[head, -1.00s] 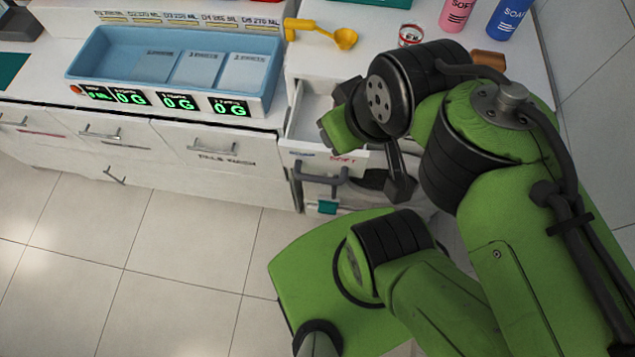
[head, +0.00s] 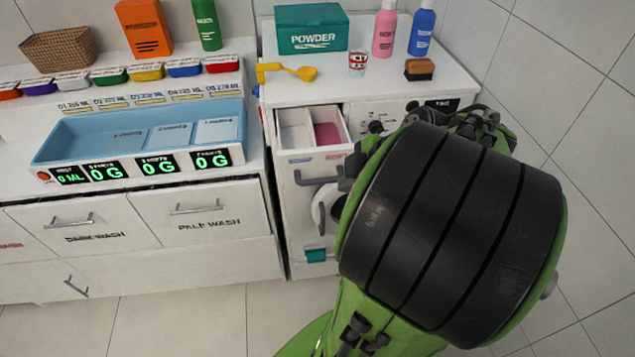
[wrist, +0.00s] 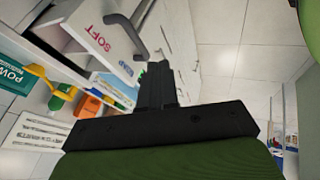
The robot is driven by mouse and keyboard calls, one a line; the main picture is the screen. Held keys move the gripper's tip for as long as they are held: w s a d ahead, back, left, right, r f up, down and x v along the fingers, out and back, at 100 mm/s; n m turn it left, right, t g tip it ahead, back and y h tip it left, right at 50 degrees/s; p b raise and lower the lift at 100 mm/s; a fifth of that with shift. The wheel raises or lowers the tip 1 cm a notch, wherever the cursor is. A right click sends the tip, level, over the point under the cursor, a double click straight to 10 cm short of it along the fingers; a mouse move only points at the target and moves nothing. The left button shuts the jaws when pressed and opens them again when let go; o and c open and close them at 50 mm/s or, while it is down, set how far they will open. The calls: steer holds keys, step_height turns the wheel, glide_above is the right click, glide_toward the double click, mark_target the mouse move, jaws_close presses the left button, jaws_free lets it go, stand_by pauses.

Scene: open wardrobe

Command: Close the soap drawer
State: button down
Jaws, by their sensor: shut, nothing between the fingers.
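The soap drawer (head: 298,158) juts open from the top of the white washing machine in the head view. Its left compartment looks white and pale; the right one shows pink inside. A dark handle (head: 312,180) is on its front. In the wrist view the drawer front (wrist: 112,52) carries the words SOFT and SOAP, with the dark handle (wrist: 128,32) beside them. My gripper (wrist: 160,66) is shut and empty, with its tips close to the drawer front and handle; I cannot tell if they touch. In the head view my arm hides most of the gripper.
A yellow scoop (head: 288,71), teal powder box (head: 312,38), can (head: 357,62), brush (head: 419,70), pink bottle (head: 384,33) and blue bottle (head: 422,33) stand on the machine top. A counter with a blue tray (head: 100,150) is at left. The floor in front is clear.

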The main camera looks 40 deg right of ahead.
mark_target(328, 181)
steer(key=shift+w+d+f+b, duration=0.2)
steer(key=shift+w+d+f, duration=0.05)
steer(key=shift+w+f, duration=0.95)
steer(key=shift+w+d+f+b, duration=0.2)
steer(key=shift+w+d+f, duration=0.1)
steer(key=shift+w+f, duration=0.85)
steer(key=shift+w+d+f+b, duration=0.2)
steer(key=shift+w+d+f, duration=0.05)
steer(key=shift+w+f, duration=0.9)
steer(key=shift+w, duration=0.15)
